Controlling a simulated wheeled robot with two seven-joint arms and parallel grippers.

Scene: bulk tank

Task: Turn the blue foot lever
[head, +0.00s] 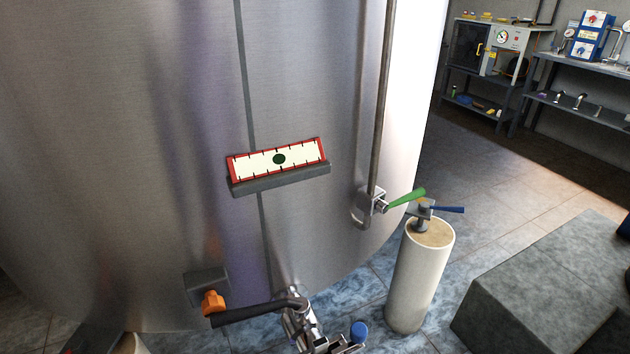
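A blue lever (448,209) sits on a small metal hub on top of a pale upright cylinder (419,280), right of the big steel tank (130,130). The lever points right and lies roughly level. A green lever (406,198) on a metal valve at the tank's side is close by, up and left of the blue one. A round blue knob (358,332) shows on the metal fitting at the bottom of the picture. Neither of my grippers is in view.
A red-framed gauge (279,159) is on the tank front. A black-handled tap (258,312) and an orange knob (213,303) are low on the tank. A grey block (545,290) stands right of the cylinder. Tiled floor (490,170) is clear behind; shelves line the back.

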